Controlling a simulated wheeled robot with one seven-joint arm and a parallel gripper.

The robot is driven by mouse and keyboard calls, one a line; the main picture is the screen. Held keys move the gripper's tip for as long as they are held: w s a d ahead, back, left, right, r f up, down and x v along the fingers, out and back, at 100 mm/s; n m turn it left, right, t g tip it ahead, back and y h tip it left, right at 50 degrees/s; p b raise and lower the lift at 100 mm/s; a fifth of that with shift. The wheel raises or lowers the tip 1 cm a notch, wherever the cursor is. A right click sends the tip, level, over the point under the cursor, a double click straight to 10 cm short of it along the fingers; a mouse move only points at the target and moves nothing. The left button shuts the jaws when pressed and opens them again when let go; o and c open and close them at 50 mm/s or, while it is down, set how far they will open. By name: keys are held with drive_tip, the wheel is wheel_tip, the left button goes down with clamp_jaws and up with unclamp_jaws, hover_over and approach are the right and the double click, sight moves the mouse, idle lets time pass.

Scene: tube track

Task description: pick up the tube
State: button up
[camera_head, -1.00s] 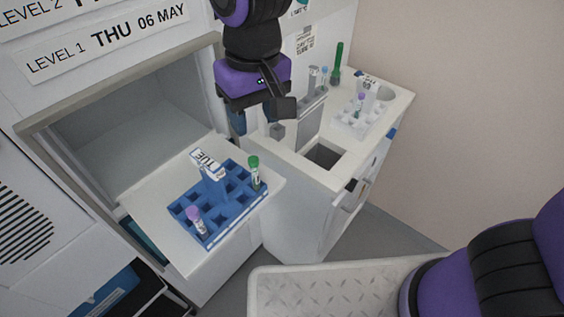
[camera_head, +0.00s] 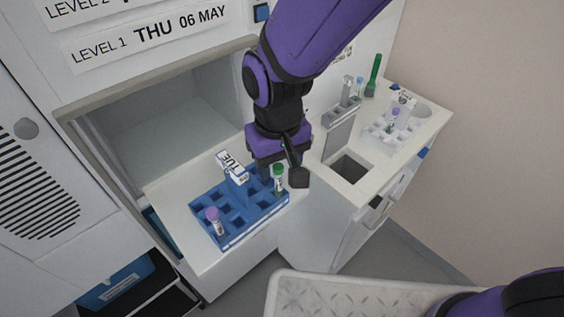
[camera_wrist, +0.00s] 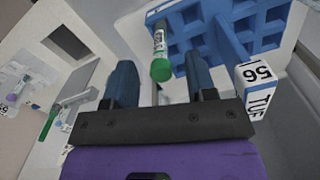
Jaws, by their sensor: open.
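A green-capped tube (camera_head: 279,180) stands in the right corner of a blue rack (camera_head: 255,226). A purple-capped tube (camera_head: 214,222) stands at the rack's front left. My gripper (camera_head: 288,178) is open and empty, pointing down just above and behind the green-capped tube. In the wrist view, the green cap (camera_wrist: 160,70) shows between the two blue-grey fingers (camera_wrist: 161,66), beyond them, with a gap on either side. I cannot tell how far below the fingertips it is. Part of the rack's back is hidden by my gripper in the head view.
A block with a "TUE" label (camera_head: 231,165) rises from the blue rack, left of my gripper. A white counter to the right has a square opening (camera_head: 350,168), a small white rack (camera_head: 379,134) with a purple-capped tube (camera_head: 394,114), and a green upright item (camera_head: 374,72).

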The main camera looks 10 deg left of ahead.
drive_tip(key=shift+f, duration=1.7)
drive_tip(key=c, duration=0.8)
drive_tip(key=shift+r, duration=0.1)
wheel_tip(320, 180, up, 10)
drive_tip(key=shift+f, duration=0.1)
